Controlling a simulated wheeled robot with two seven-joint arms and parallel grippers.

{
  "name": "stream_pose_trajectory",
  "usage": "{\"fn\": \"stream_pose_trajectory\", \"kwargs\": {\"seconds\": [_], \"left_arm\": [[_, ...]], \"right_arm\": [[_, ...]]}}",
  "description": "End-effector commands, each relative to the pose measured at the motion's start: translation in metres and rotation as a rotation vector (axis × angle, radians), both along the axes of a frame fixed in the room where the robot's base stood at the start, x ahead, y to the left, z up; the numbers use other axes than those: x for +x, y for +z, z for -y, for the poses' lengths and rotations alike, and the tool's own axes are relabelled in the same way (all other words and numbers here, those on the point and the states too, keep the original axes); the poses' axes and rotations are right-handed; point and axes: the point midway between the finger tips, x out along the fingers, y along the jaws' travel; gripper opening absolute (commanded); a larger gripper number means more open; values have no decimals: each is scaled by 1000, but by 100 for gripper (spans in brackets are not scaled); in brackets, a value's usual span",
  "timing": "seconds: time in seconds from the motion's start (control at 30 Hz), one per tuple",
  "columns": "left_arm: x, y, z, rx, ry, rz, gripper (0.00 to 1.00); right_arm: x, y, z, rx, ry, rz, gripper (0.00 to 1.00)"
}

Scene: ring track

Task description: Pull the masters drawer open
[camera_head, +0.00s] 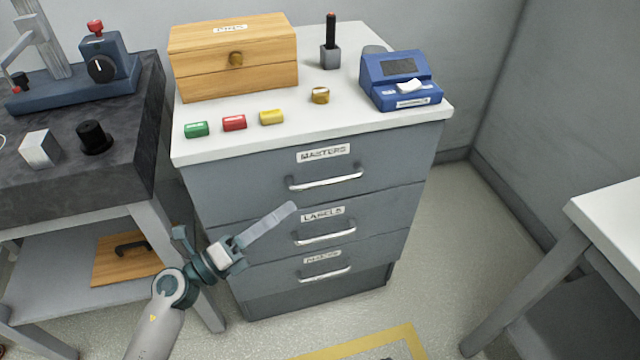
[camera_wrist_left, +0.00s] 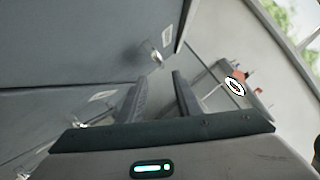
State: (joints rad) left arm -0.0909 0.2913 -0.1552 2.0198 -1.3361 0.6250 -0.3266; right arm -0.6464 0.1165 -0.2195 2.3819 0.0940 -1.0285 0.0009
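The masters drawer (camera_head: 400,160) is the top drawer of a grey cabinet with a white top. Its front sits flush with the drawers below, so it is shut. Its silver bar handle (camera_head: 326,182) is under the MASTERS label (camera_head: 323,153). The handle also shows in the left wrist view (camera_wrist_left: 156,53), beyond the fingertips. My left gripper (camera_head: 291,209) is in front of the cabinet, below and left of that handle, pointing up and right. In the left wrist view its two fingers (camera_wrist_left: 160,78) are apart with nothing between them. My right gripper is not in view.
The labels drawer (camera_head: 385,208) and a third drawer (camera_head: 370,258) are below, both shut. On top stand a wooden box (camera_head: 235,75), a blue device (camera_head: 400,90) and small coloured blocks. A dark workbench (camera_head: 140,170) is left, a white table (camera_head: 615,220) right.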

Motion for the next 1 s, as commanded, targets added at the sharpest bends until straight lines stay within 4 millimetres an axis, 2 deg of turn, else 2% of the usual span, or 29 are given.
{"fn": "stream_pose_trajectory", "kwargs": {"seconds": [0.2,0.5,0.7,1.0], "left_arm": [[25,11,32,-1,-1,3,31],[51,19,66,-1,0,1,31],[58,21,76,1,0,1,31],[59,21,77,0,0,0,31]], "right_arm": [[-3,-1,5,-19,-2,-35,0],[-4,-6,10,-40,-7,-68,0],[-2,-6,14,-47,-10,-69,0],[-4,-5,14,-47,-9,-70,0]]}}
